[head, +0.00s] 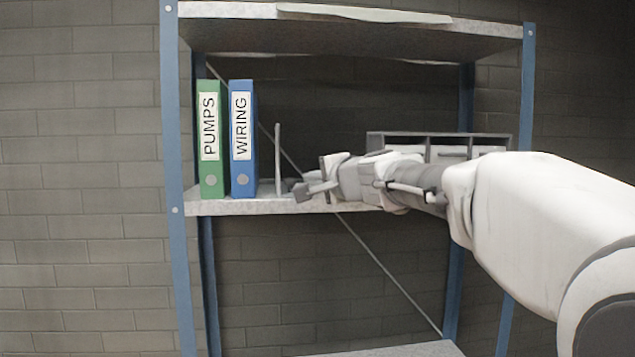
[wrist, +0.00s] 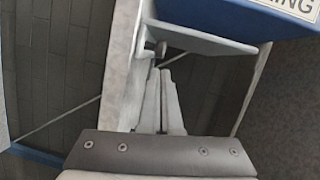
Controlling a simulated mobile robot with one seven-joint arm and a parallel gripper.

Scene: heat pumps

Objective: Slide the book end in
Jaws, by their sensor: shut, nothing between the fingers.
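The book end (head: 278,160) is a thin, light grey upright plate on the shelf, a short gap to the right of the blue WIRING binder (head: 242,138). The green PUMPS binder (head: 210,138) stands upright left of the blue one. My gripper (head: 298,192) is shut and empty, just right of the book end near the shelf's front edge. In the wrist view, my closed fingers (wrist: 157,85) point at the book end's plate (wrist: 200,42), with the blue binder (wrist: 275,18) behind it. I cannot tell whether the fingertips touch the plate.
The shelf board (head: 240,207) has blue posts at its corners, the left front post (head: 172,150) near the binders. A grey compartment unit (head: 440,140) stands at the right, partly hidden behind my arm. Another board (head: 390,20) lies above.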

